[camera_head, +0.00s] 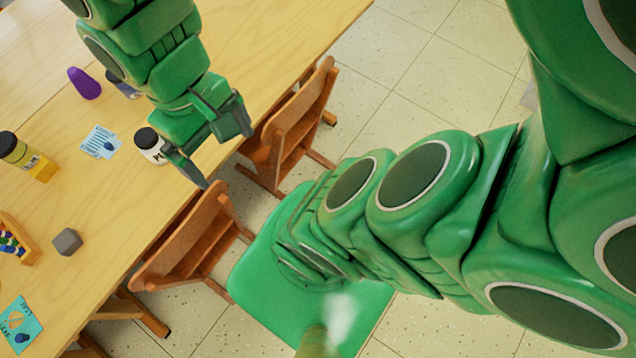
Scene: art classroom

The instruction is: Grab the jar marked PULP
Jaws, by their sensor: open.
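A white jar (149,151) with a black lid stands upright near the right edge of the wooden table (98,200). Dark lettering shows on its side, but my gripper hides part of it, so I cannot read the whole word. My gripper (223,158) is open and empty. Its two fingers point down and to the right, just right of the white jar and over the table's edge. One finger overlaps the jar in the picture; I cannot tell whether they touch. Another black-lidded jar (15,149), yellowish, stands at the far left, its label unreadable.
A purple rounded object (84,83), a printed card (100,142), a yellow block (44,169), a grey block (67,242), a bead frame (14,240) and a teal card (19,324) lie on the table. Wooden chairs (291,132) (187,250) stand against its right edge.

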